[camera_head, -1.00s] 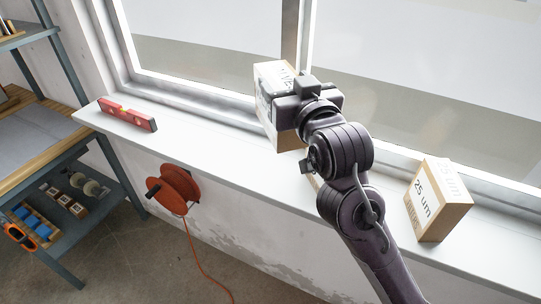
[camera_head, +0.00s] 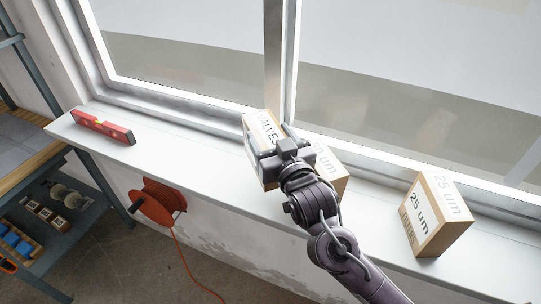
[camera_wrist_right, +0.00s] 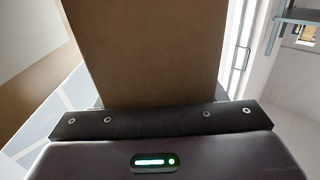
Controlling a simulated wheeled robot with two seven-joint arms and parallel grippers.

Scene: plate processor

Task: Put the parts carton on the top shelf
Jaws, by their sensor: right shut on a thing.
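A tan and white carton marked "VALVE" (camera_head: 262,130) is in my right gripper (camera_head: 280,150), over the window sill. The gripper is shut on it and hides part of it. I cannot tell whether its base touches the sill. In the right wrist view the carton's plain brown face (camera_wrist_right: 140,50) rises right in front of my gripper (camera_wrist_right: 160,112). My left gripper is not in view. A blue-grey shelf unit (camera_head: 62,185) stands at the left; only a corner of its upper shelf (camera_head: 11,40) shows.
A second carton (camera_head: 330,168), marked "um", stands on the sill (camera_head: 190,160) right beside the held one, partly hidden. A "25 um" carton (camera_head: 435,215) stands farther right. A red spirit level (camera_head: 103,127) lies at the sill's left end. An orange cable reel (camera_head: 160,203) is below the sill.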

